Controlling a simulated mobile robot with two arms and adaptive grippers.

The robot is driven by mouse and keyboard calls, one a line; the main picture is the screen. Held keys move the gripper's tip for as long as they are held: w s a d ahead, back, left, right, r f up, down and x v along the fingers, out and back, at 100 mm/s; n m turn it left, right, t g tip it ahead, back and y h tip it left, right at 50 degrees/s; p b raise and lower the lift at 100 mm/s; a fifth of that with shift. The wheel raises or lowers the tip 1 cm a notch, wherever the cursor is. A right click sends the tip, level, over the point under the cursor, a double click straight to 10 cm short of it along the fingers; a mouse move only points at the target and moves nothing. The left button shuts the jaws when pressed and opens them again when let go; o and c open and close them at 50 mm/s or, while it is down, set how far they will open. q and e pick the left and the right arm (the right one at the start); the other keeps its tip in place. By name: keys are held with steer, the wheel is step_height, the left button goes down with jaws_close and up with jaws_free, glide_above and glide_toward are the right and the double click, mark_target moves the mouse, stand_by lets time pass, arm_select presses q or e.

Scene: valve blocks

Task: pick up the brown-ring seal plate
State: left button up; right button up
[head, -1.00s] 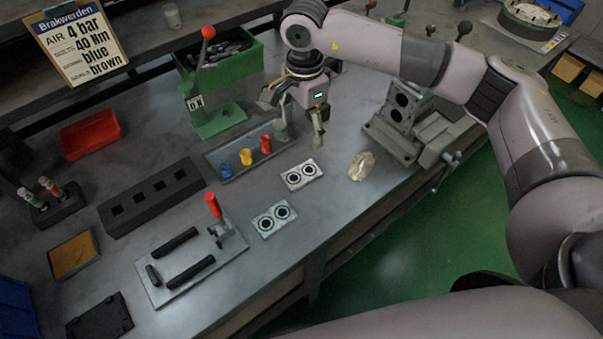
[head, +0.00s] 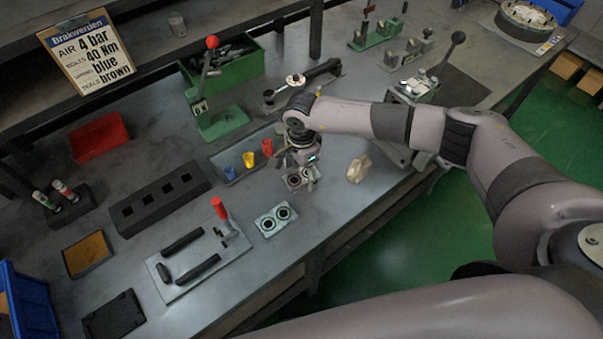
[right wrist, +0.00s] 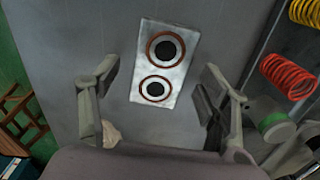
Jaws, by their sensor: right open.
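The brown-ring seal plate (right wrist: 161,67) lies flat on the bench, a pale rectangular plate with two dark holes ringed in brown. In the head view it is partly hidden under my right gripper (head: 297,174). In the right wrist view my right gripper (right wrist: 158,86) is open, its fingers to the left and right of the plate with a gap on each side. Nothing is between the fingers except the view of the plate below. A second seal plate (head: 276,219), greenish with dark rings, lies nearer the front edge. My left gripper is not in view.
A tray (head: 227,176) with yellow and red springs lies left of the gripper; red springs (right wrist: 288,77) also show in the right wrist view. A crumpled beige piece (head: 359,168) lies to the right. A red-handled clamp fixture (head: 201,264) stands at front left.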

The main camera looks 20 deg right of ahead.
steer(key=shift+f, duration=0.35)
steer(key=shift+c, duration=0.4)
steer(key=c, duration=1.3)
